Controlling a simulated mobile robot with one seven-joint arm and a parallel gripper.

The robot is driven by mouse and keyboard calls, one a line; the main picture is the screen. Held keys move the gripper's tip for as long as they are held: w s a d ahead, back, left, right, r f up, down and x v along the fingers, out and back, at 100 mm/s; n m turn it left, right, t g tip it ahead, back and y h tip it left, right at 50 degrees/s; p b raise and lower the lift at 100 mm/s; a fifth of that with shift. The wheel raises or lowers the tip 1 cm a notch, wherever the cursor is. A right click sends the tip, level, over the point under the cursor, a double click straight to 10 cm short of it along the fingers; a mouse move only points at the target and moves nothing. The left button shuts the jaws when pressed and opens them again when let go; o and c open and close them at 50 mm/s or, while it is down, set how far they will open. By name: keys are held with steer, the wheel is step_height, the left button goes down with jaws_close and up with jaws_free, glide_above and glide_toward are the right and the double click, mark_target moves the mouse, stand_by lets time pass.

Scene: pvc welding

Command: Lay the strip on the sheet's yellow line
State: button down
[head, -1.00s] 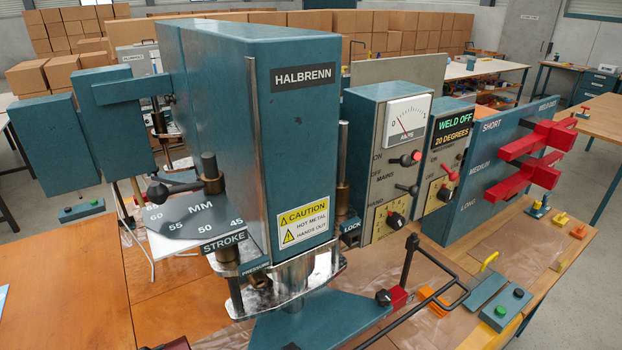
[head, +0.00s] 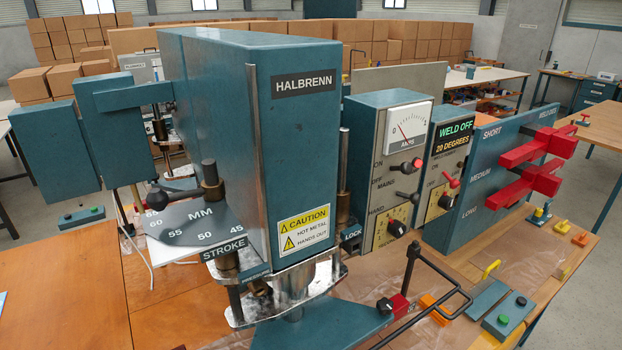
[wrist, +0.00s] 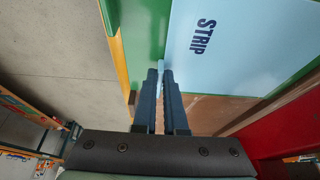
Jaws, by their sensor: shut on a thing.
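The strip (wrist: 235,40) is a light blue flat piece with the word STRIP printed on it, in the upper right of the wrist view. My gripper (wrist: 164,72) is shut, its two dark fingers close together at the strip's near left corner, with a narrow bit of light blue between the tips. The strip's far end runs out of the picture. The sheet's yellow line cannot be made out for certain in either view. My gripper is not in the head view.
A green surface (wrist: 146,30) with a yellow edge (wrist: 122,55) lies by the strip. A red block (wrist: 292,125) is at right; grey floor (wrist: 60,50) is at left.

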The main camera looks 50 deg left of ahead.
steer(key=c, duration=0.9)
jaws_free()
steer(key=shift+d+r+p, duration=0.25)
steer(key=shift+r+p, duration=0.7)
steer(key=shift+p, duration=0.05)
steer(key=shift+d+r+p, duration=0.25)
steer(key=shift+r+p, duration=0.65)
steer(key=shift+p, duration=0.05)
steer(key=d+r+p, duration=0.2)
steer(key=d+p, duration=0.4)
steer(key=d, duration=0.2)
steer(key=shift+s+r, duration=0.35)
steer(key=shift+r, duration=0.05)
